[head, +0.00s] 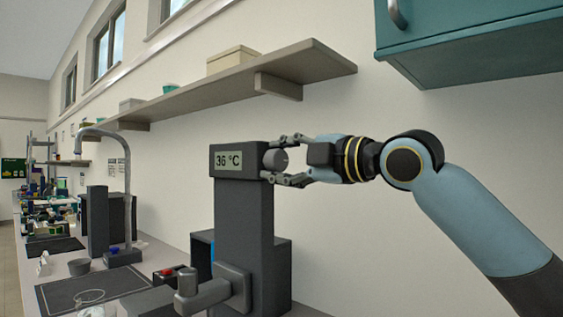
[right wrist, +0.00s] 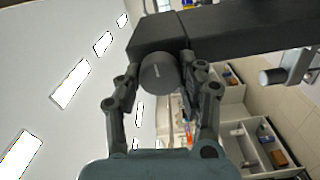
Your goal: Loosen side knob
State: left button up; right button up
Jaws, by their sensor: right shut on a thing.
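The side knob (head: 280,159) is a grey round knob on the right side of the rig's dark column, near its top. It also shows in the right wrist view (right wrist: 158,74), with a light line on its face. The column head carries a display (head: 228,160) reading 36 °C. My right gripper (head: 288,160) reaches in from the right with its fingers above and below the knob, shut on it. In the right wrist view the fingers stand on either side of the knob. My left gripper is not in view.
A grey clamp arm (head: 215,289) juts from the column's lower front. A shelf (head: 235,78) runs along the wall above, and a teal cabinet (head: 470,45) hangs at the upper right. A tap (head: 127,185) and several bench items stand to the left. The wall behind my right arm is bare.

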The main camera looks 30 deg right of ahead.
jog(key=shift+f, duration=0.1)
jog(key=o, duration=1.2)
jog(key=shift+r, duration=0.2)
